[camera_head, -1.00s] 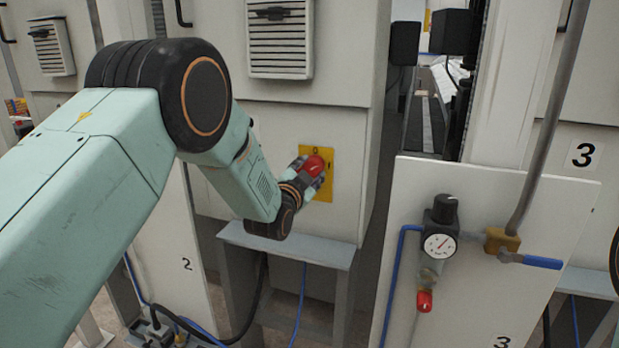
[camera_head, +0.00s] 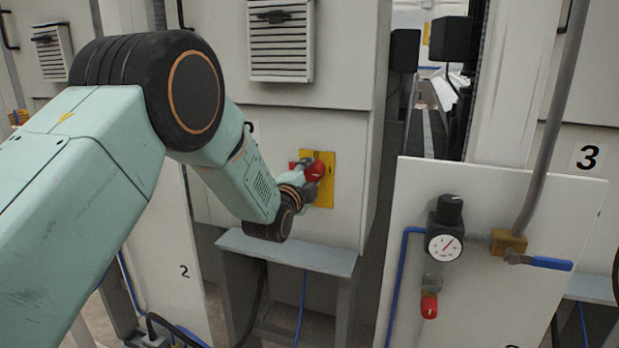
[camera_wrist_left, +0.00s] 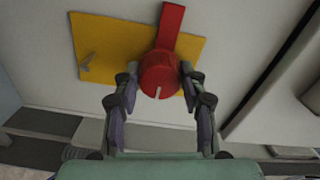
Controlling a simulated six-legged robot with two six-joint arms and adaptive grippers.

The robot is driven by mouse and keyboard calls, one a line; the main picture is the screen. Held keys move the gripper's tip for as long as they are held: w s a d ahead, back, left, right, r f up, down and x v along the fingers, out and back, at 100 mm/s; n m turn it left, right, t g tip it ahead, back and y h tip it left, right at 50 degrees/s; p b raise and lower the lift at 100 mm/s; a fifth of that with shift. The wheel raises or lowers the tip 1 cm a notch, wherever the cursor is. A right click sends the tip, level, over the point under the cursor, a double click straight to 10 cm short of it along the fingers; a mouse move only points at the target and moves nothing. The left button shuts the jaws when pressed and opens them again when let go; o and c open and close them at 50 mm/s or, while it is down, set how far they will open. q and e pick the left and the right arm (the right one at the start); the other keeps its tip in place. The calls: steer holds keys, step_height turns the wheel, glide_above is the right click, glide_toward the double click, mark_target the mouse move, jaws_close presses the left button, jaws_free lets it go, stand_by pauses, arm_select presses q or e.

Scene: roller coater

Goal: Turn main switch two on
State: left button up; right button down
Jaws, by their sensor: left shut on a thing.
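The main switch is a red rotary knob (camera_head: 315,171) on a yellow plate (camera_head: 325,196) on the front of the pale cabinet. Its red bar points left in the head view. In the left wrist view the round red knob (camera_wrist_left: 158,73) sits between the fingers, and its bar runs up across the yellow plate (camera_wrist_left: 105,45). A white mark shows on the knob's face. My left gripper (camera_head: 307,178) is shut on the knob, one finger on each side; it also fills the lower wrist view (camera_wrist_left: 160,88). My right gripper is not in view.
A grey ledge (camera_head: 285,251) lies below my left wrist. To the right stands a white panel (camera_head: 490,195) with a pressure gauge (camera_head: 444,247) and a blue-handled valve (camera_head: 547,263). A vent (camera_head: 281,40) is above the switch.

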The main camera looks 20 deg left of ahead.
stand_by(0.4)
arm_select(q)
steer(key=o, duration=1.2)
steer(key=shift+c, duration=0.2)
steer(key=s, duration=1.2)
steer(key=shift+a, duration=0.2)
